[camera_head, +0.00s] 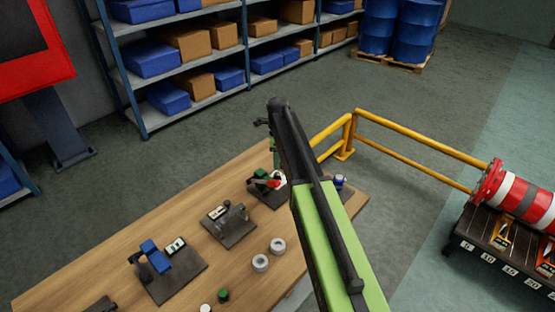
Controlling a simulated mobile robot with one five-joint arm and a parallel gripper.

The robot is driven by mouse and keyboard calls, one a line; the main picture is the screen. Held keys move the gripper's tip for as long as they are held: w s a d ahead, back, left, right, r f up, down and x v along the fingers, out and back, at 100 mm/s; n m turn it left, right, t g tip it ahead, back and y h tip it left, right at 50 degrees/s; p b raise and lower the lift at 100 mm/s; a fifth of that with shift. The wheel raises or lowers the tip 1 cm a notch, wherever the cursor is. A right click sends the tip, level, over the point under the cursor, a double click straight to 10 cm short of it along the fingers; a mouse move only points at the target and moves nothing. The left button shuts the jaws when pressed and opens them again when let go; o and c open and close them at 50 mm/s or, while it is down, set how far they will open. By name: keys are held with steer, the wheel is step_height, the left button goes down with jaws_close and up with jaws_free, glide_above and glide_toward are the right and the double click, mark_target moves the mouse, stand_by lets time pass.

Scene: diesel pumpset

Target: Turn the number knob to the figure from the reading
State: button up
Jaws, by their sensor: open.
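I cannot single out a number knob with legible figures. Several small fixtures stand on the wooden table (185,205). The farthest one has a dark base with green, red and white parts (264,181), and my arm partly covers it. A middle fixture (231,217) has a grey body and a small white counter-like plate. A nearer fixture (157,257) has a blue block and a white plate with dark marks. My green and black arm reaches over the table's right part. Small dark prongs at its far end look like my gripper (263,122), open and apart from the fixtures; most of it is hidden.
Two pale rings (269,254), a green cap (223,295) and a small blue-and-white item (340,181) are on the table. A yellow rail (410,148) stands behind. A numbered dark stand (490,240) bears a red-and-white cylinder (520,195). Shelves (200,60) line the back.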

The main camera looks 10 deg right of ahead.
step_height(320, 180, up, 10)
steer(key=p, duration=0.8)
steer(key=shift+r+p, duration=0.2)
steer(key=shift+p, duration=0.15)
steer(key=shift+s, duration=0.15)
steer(key=s+n, duration=2)
steer(key=s, duration=0.5)
step_height(320, 180, down, 12)
steer(key=s+n+b, duration=0.1)
steer(key=s+b, duration=0.1)
steer(key=b, duration=1)
steer(key=shift+a, duration=0.15)
steer(key=shift+s, duration=0.1)
